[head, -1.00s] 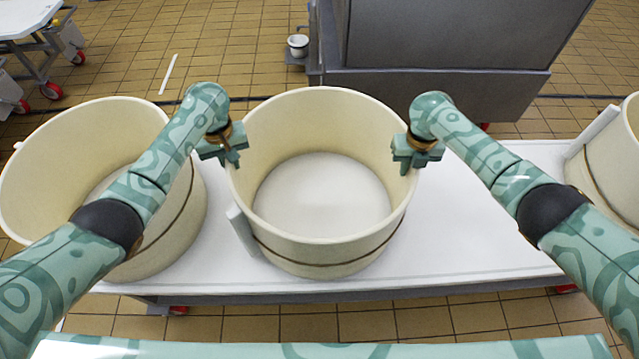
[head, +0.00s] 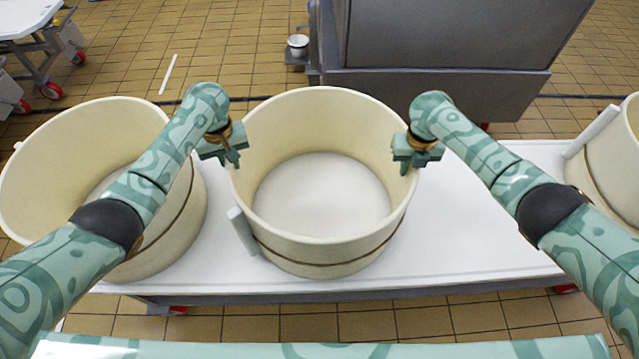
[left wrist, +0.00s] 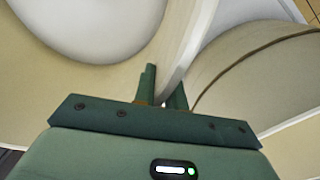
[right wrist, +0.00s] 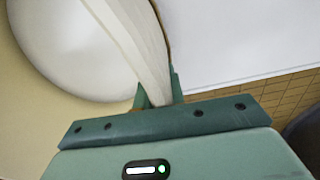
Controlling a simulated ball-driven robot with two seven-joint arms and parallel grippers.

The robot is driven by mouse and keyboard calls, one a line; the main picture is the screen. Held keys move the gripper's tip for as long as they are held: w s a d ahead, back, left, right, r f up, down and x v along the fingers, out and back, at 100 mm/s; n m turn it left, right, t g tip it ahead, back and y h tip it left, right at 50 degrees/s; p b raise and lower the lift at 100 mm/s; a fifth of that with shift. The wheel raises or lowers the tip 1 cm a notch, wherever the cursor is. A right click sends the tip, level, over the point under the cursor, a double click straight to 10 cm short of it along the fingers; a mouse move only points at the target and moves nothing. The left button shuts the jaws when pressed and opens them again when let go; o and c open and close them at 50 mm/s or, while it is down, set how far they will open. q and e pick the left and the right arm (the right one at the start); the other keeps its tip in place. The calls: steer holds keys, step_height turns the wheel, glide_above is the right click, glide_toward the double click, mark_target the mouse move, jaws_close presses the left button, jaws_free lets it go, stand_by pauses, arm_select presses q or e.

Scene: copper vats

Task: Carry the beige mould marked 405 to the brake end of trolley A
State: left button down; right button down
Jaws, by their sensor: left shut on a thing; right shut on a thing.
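A round, open beige mould (head: 330,268) with a dark band low on its wall stands on a white trolley top (head: 470,225). No marking is readable on it. My left gripper (head: 232,160) is shut on its left rim; the left wrist view shows the fingers (left wrist: 160,90) on either side of the wall. My right gripper (head: 408,165) is shut on the opposite rim, and the right wrist view shows the wall between its fingers (right wrist: 158,92). The mould looks upright and empty. I cannot tell whether its base touches the trolley top.
A second beige mould (head: 185,235) stands close on the left, partly behind my left arm. Another mould (head: 612,165) stands at the right edge. White top is clear right of the held mould. A grey metal cabinet (head: 440,45) stands behind.

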arm_select(q)
steer(key=shift+w+a+r, duration=0.1)
steer(key=shift+r, duration=0.05)
arm_select(e)
steer(key=shift+w+d+r, duration=0.1)
steer(key=shift+r, duration=0.05)
